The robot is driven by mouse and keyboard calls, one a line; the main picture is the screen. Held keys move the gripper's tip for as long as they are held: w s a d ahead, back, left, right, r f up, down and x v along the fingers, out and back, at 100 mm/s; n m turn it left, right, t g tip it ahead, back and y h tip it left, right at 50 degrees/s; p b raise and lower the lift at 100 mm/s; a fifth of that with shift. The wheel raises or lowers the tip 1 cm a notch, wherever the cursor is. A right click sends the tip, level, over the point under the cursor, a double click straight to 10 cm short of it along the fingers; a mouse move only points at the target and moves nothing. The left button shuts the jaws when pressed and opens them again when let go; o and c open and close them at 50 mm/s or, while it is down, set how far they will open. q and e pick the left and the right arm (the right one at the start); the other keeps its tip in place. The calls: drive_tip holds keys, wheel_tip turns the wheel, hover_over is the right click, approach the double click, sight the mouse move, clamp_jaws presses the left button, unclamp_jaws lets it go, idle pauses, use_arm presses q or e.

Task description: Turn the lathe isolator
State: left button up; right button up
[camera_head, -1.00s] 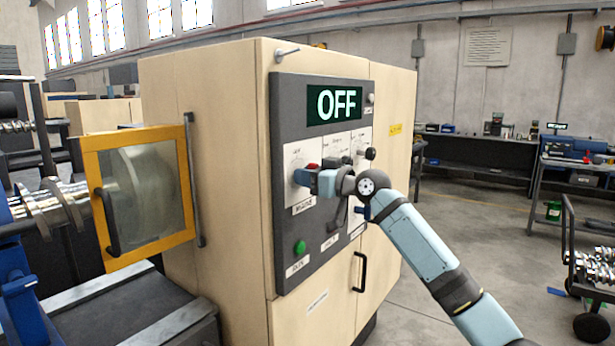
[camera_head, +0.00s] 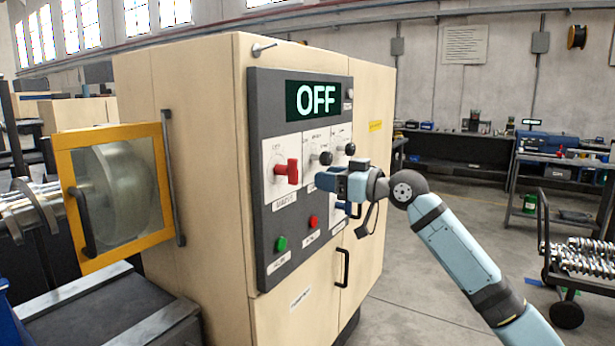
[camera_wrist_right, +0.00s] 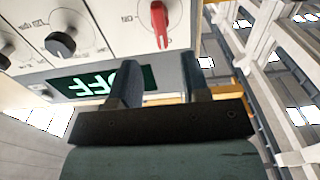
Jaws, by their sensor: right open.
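The lathe isolator is a red handle (camera_head: 288,170) on a white plate at the left of the grey control panel (camera_head: 262,225). The handle points sideways to the right in the head view. It also shows at the top of the wrist view (camera_wrist_right: 160,24). A display (camera_head: 314,100) above it reads OFF. My right gripper (camera_head: 328,181) is open and empty, in front of the panel, to the right of the handle and apart from it. Its two fingers (camera_wrist_right: 160,72) stand apart in the wrist view, with the handle beyond them. My left gripper is not in view.
Two black knobs (camera_head: 326,158) sit right of the isolator. A green button (camera_head: 281,243) and a red button (camera_head: 313,221) are lower on the panel. A yellow-framed guard (camera_head: 66,200) stands at left. Open floor lies right of the cabinet.

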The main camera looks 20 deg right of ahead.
drive_tip(key=v, duration=0.2)
drive_tip(key=shift+s+d, duration=0.2)
idle(0.3)
